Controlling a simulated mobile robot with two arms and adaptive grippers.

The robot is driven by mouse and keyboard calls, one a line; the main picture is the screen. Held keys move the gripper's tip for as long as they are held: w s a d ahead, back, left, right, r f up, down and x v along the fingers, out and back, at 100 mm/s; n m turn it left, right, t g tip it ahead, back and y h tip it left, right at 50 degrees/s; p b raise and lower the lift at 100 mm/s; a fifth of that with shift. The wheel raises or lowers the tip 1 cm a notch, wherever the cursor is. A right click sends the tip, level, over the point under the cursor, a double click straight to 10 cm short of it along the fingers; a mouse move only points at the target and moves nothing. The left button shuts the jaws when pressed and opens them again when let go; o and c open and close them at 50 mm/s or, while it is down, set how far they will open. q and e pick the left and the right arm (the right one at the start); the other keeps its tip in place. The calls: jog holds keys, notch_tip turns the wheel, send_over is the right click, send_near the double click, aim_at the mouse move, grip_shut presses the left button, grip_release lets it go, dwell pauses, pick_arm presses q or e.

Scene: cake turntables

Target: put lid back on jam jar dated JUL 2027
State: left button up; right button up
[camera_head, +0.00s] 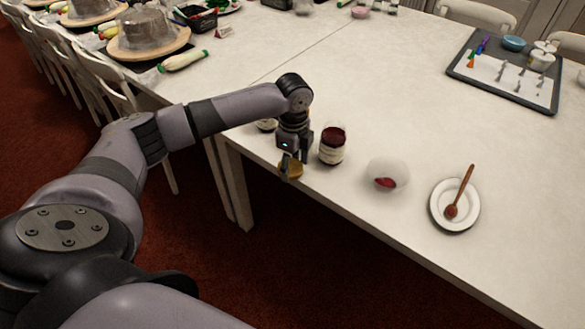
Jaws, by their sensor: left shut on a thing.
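A glass jar of dark red jam (332,147) with a pale label stands upright near the table's front edge, with no lid on it. The label's date is too small to read. My left gripper (287,168) points down just left of this jar, shut on a gold-coloured lid (296,170). The gripper partly hides the lid, and I cannot tell whether the lid touches the table. Another jar (266,126) stands behind my left wrist, mostly hidden, so its top and label cannot be made out. My right gripper is not in view.
A round clear bowl (399,167) with some red jam stands right of the jar. Farther right is a white plate (440,212) with a wooden spoon (460,190). A grey tray (550,105) with tools lies at the back right. The table's middle is clear.

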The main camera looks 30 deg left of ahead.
pick_arm(q)
notch_tip(320, 180, up, 18)
jog(key=shift+p, duration=0.3)
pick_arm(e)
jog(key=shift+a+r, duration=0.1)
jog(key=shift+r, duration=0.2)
pick_arm(q)
jog(key=n, duration=0.7)
send_over(293, 168)
jog(key=s+d, duration=0.5)
jog(key=s, duration=0.2)
notch_tip(293, 168, down, 12)
jog(key=s+d+f+n+p, duration=0.1)
jog(key=s+d+f+n, duration=0.6)
jog(key=s+n, duration=0.3)
jog(key=shift+s+d+f+p, duration=0.3)
jog(key=shift+s+f, duration=0.2)
jog(key=shift+s, duration=0.45)
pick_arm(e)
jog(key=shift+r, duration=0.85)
